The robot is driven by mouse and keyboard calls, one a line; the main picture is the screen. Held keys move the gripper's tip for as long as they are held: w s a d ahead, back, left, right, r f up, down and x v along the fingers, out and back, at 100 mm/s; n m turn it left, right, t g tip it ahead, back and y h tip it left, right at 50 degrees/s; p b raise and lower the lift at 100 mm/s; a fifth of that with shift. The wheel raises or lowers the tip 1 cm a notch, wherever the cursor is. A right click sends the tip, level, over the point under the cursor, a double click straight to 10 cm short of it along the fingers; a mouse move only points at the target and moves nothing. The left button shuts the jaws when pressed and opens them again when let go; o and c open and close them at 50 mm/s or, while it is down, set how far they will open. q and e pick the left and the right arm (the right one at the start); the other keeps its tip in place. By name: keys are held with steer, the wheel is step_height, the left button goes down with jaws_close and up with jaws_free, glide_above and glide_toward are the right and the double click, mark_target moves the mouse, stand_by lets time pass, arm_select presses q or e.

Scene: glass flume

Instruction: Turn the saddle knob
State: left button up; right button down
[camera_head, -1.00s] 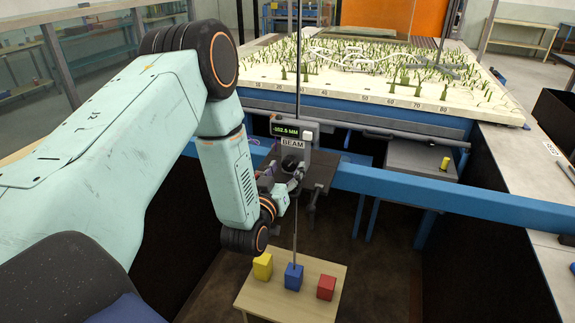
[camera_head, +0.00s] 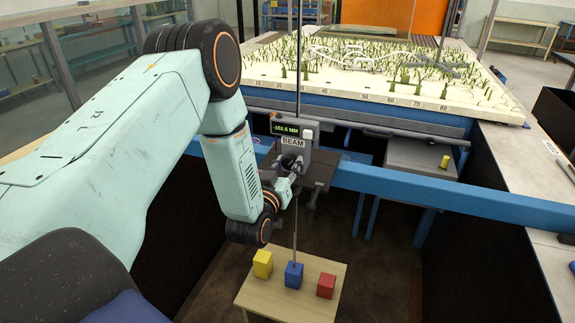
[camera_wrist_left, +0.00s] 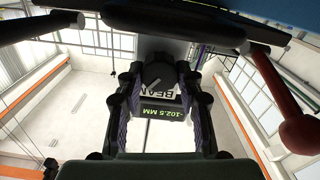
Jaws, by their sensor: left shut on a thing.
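The saddle (camera_head: 304,157) is a grey block on the blue beam, with a lit display (camera_head: 286,129) above a BEAM label. Its dark round knob (camera_head: 292,158) sits below the label, partly hidden by my gripper. In the left wrist view the knob (camera_wrist_left: 158,75) has a pale line on its face and lies between the two fingers. My left gripper (camera_head: 288,170) is shut on the knob, one finger on each side; the fingers also show in the left wrist view (camera_wrist_left: 158,88). The wrist-view display (camera_wrist_left: 167,113) appears upside down. My right gripper is not seen.
The blue beam (camera_head: 450,201) crosses in front of the flume bed (camera_head: 370,90) with its green stems. A thin vertical rod (camera_head: 298,60) passes the saddle. A low wooden table (camera_head: 305,307) below holds a yellow, a blue and a red block.

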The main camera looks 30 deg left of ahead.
arm_select(q)
steer(key=shift+c, duration=1.1)
steer(key=o, duration=1.2)
steer(key=shift+c, duration=0.2)
steer(key=v, duration=1.2)
steer(key=shift+r, duration=0.1)
